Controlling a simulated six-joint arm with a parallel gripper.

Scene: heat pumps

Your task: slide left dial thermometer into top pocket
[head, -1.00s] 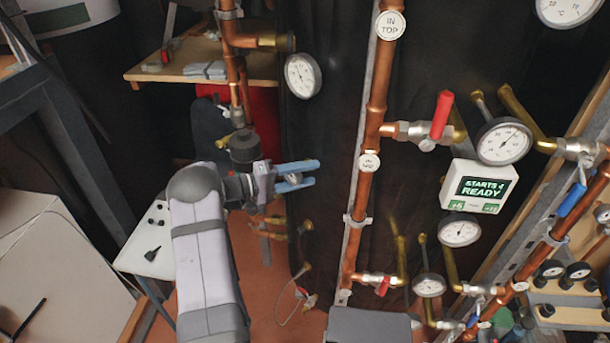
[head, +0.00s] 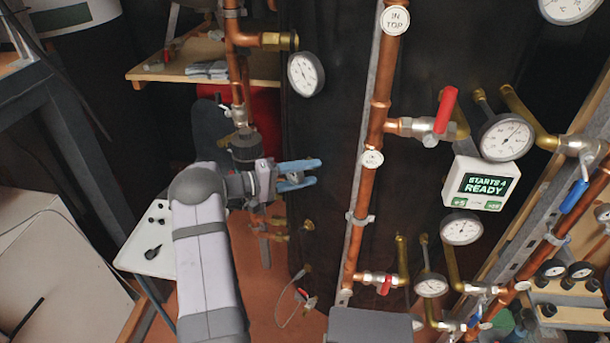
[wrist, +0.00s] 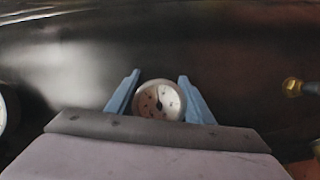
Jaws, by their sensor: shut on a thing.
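My gripper (head: 305,174) has blue fingers and points right at the left of the dark panel in the head view. In the wrist view, my gripper (wrist: 158,92) is shut on a dial thermometer (wrist: 158,101), whose round pale face sits between the fingers. In the head view the fingers largely hide this held dial. A brass fitting (head: 279,41) on the upper left copper pipe has its end facing right, above my gripper; I cannot tell for certain that it is the top pocket. Another dial (head: 306,74) shows just below that fitting.
A copper riser (head: 378,100) tagged "IN TOP" (head: 395,20) stands right of my gripper. A red-handled valve (head: 445,112), several gauges and a display reading "STARTS 4 READY" (head: 482,187) are farther right. A wooden shelf (head: 160,75) is behind. Dark open space surrounds the fingers.

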